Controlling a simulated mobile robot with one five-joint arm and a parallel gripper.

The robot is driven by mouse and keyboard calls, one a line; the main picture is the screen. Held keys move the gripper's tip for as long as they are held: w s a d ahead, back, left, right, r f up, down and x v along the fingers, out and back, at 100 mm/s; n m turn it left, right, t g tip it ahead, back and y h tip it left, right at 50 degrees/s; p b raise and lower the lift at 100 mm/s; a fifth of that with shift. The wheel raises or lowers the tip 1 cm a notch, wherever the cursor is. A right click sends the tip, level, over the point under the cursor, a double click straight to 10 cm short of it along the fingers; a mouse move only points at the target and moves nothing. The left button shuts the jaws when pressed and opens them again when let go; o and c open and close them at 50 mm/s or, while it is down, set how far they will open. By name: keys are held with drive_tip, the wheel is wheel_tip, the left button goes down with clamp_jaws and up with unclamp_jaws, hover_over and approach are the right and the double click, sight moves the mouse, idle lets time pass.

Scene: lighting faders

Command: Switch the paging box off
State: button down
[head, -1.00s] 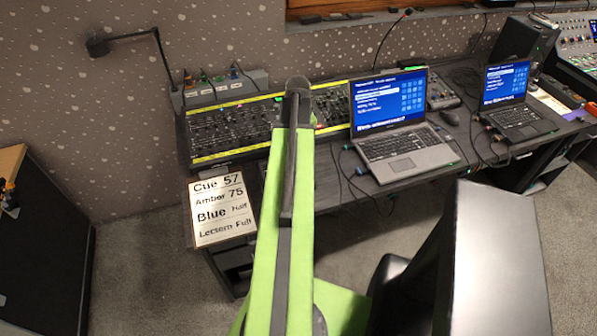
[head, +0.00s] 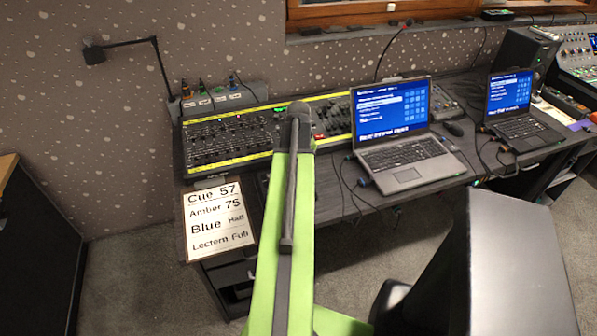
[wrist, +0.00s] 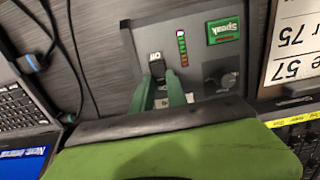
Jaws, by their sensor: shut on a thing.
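The paging box (wrist: 205,60) is a grey panel in the wrist view, seen upside down. It has a green "Speak" button (wrist: 224,30), a lit column of coloured lights (wrist: 182,48) and a round dark knob (wrist: 229,78). A small dark switch (wrist: 157,67) stands at its left part, with a small label beside it that I cannot read surely. My gripper (wrist: 160,80) has its two green fingers over the panel, shut on the switch from both sides. The fingers partly cover the lettering below the switch. In the head view my arm hides the box.
A lighting console (head: 225,142) with yellow strips lies behind. A cue card (head: 218,220) is to the left. A laptop (head: 405,165) stands to the right with cables (head: 350,190) near it. A black chair (head: 510,265) is at the front right.

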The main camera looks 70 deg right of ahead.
drive_tip(key=shift+s+a+t+h, duration=0.25)
drive_tip(key=shift+a+t+h, duration=0.25)
drive_tip(key=shift+h, duration=0.1)
drive_tip(key=shift+d+t+h+b, duration=0.1)
drive_tip(key=shift+t+h+b, duration=0.3)
drive_tip(key=shift+t+h, duration=0.1)
drive_tip(key=c, duration=1.3)
unclamp_jaws()
drive_tip(key=shift+d, duration=0.1)
